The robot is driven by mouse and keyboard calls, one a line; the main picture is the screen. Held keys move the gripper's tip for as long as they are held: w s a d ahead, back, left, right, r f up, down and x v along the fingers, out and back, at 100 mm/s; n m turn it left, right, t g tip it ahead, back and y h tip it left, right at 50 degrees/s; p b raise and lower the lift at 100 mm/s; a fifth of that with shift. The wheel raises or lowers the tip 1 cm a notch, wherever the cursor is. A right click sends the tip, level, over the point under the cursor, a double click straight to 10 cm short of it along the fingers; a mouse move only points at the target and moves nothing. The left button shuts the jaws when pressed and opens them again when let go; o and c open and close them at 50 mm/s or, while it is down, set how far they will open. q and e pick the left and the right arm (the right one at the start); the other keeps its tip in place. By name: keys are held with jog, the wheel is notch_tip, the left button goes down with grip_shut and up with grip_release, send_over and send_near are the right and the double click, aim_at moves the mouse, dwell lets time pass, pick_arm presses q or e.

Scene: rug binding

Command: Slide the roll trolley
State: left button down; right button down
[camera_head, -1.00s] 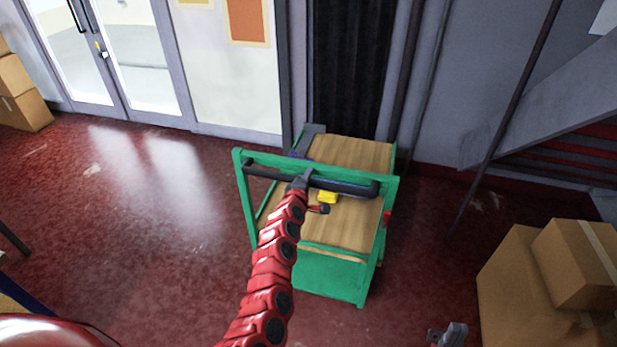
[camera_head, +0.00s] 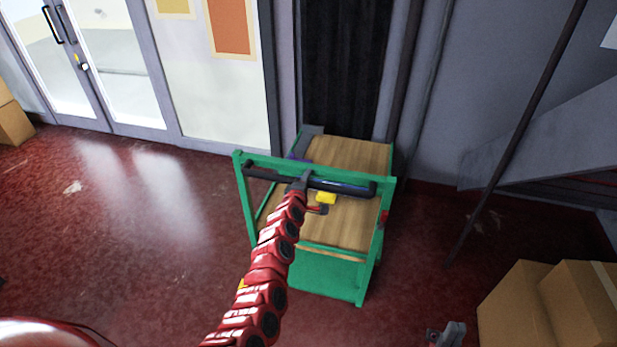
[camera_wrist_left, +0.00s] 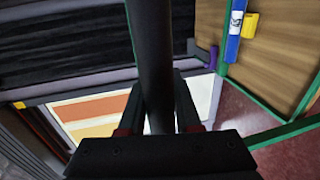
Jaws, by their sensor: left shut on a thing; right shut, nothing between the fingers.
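The roll trolley has a green frame (camera_head: 247,205) and a wooden deck (camera_head: 345,228), and it stands on the red floor in front of me. A black handle bar (camera_head: 345,186) runs across its near upper end. My left gripper (camera_head: 303,182) is shut on this handle bar, left of its middle. In the left wrist view the bar (camera_wrist_left: 151,50) passes between the fingers of my left gripper (camera_wrist_left: 158,112). My right gripper (camera_head: 447,333) is shut and empty, low in the picture, right of the trolley and apart from it.
A yellow object (camera_head: 326,197) shows beside the handle; a blue object with a white label (camera_wrist_left: 234,35) shows in the left wrist view. A dark curtain-like panel (camera_head: 345,70) stands behind the trolley. Cardboard boxes (camera_head: 520,310) stand at the lower right. The floor at left is open.

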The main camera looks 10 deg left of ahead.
pick_arm(q)
jog(key=shift+w, duration=0.2)
jog(key=c, duration=0.6)
grip_release()
jog(key=shift+s, duration=0.1)
jog(key=s+r+b, duration=0.1)
jog(key=s+b, duration=0.1)
jog(key=s, duration=0.6)
jog(key=s+r+b, duration=0.2)
jog(key=s, duration=0.7)
jog(key=shift+a+r, duration=0.25)
